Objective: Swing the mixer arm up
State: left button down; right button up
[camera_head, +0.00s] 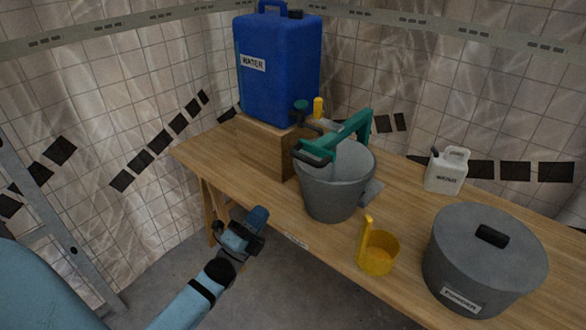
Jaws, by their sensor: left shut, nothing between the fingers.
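The teal mixer arm (347,131) lies low over a grey bucket (335,190) on the wooden table. Its dark-ended near part reaches over the bucket's left rim, and its raised part is at the right. What is inside the bucket is hidden. My left gripper (261,218) is in front of the table's front edge, left of the bucket and below its rim. It is shut and empty, apart from the mixer arm. My right gripper is not in view.
A blue water canister (278,75) stands on a wooden block (262,146) behind left. A yellow scoop (378,254), a lidded grey pot (482,262) and a white jug (446,170) stand to the right on the table (215,146). A metal ladder-like frame (45,215) is at far left.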

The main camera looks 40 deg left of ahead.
pick_arm(q)
jog(key=shift+w, duration=0.1)
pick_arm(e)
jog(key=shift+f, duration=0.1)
pick_arm(q)
jog(key=x, duration=1.4)
jog(key=shift+p, duration=0.3)
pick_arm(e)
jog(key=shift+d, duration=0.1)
pick_arm(q)
jog(key=shift+d, duration=0.1)
